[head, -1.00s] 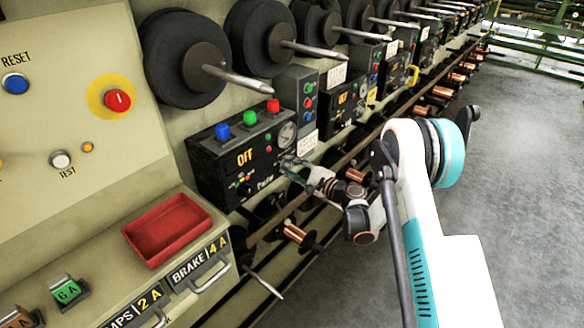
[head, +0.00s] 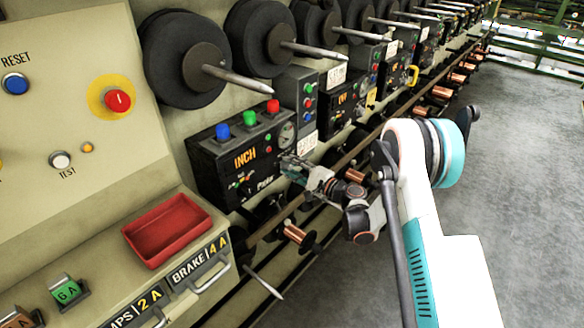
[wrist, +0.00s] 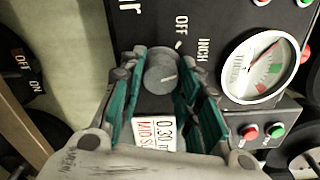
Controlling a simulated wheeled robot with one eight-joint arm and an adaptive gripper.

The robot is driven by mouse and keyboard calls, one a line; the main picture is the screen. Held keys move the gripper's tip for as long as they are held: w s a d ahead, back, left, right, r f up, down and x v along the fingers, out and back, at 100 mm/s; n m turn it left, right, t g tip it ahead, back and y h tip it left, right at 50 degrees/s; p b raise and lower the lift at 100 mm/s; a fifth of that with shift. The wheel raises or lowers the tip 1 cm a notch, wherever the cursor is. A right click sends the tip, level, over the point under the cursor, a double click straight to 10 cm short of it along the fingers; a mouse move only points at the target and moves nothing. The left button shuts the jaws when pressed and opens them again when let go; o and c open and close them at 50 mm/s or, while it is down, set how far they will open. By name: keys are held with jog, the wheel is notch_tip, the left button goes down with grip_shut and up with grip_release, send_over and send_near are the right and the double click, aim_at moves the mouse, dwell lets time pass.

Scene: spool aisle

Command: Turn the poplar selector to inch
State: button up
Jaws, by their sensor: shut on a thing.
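The poplar control box (head: 212,178) is black, with blue, green and red buttons on top and a round gauge. Its orange display (head: 244,158) reads INCH. In the wrist view the grey round selector knob (wrist: 160,75) sits below the OFF and INCH marks on the panel (wrist: 160,18). My gripper (wrist: 163,68) has its teal fingers on both sides of the knob and is shut on it. In the head view my gripper (head: 291,167) is at the box's right front and hides the knob. The knob's exact pointing direction is hard to tell.
The gauge (wrist: 258,66) stands close right of the knob in the wrist view. More boxes (head: 344,108) line the aisle behind. Dark spools with metal spindles (head: 240,80) jut out above. A red tray (head: 168,230) is at the near left. The floor at right is clear.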

jog(key=o, duration=1.1)
jog(key=shift+c, duration=0.2)
jog(key=shift+s+d, duration=0.1)
jog(key=v, duration=1.1)
jog(key=shift+s+d, duration=0.3)
